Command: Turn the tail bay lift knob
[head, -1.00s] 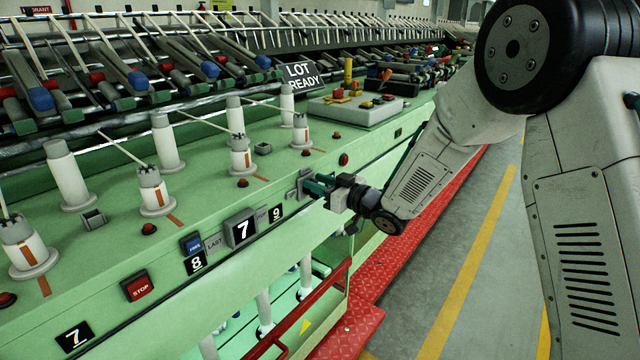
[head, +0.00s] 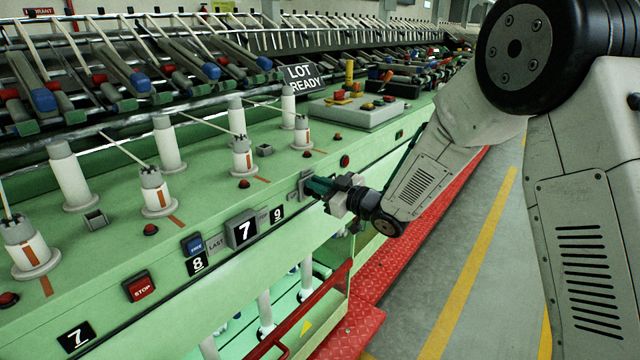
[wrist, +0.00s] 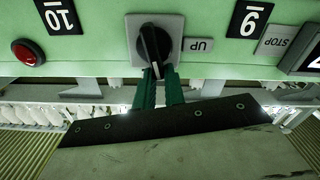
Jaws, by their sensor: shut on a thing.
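The lift knob (wrist: 153,44) is black and sits on a square grey plate (wrist: 174,28) on the green machine's front panel. A small label reading UP (wrist: 198,45), upside down in the wrist view, is beside the plate. My gripper (wrist: 160,76) has teal fingers shut on the lower part of the knob in that view. In the head view my gripper (head: 314,187) reaches the panel from the right. Its fingers hide the knob there, and only part of the plate (head: 306,176) shows.
Number plates 9 (wrist: 250,18) and 10 (wrist: 58,16) and a red button (wrist: 28,52) flank the knob. A red rail (head: 310,305) and red step (head: 352,330) are below. White spindles stand on the green top. The grey floor at right is open.

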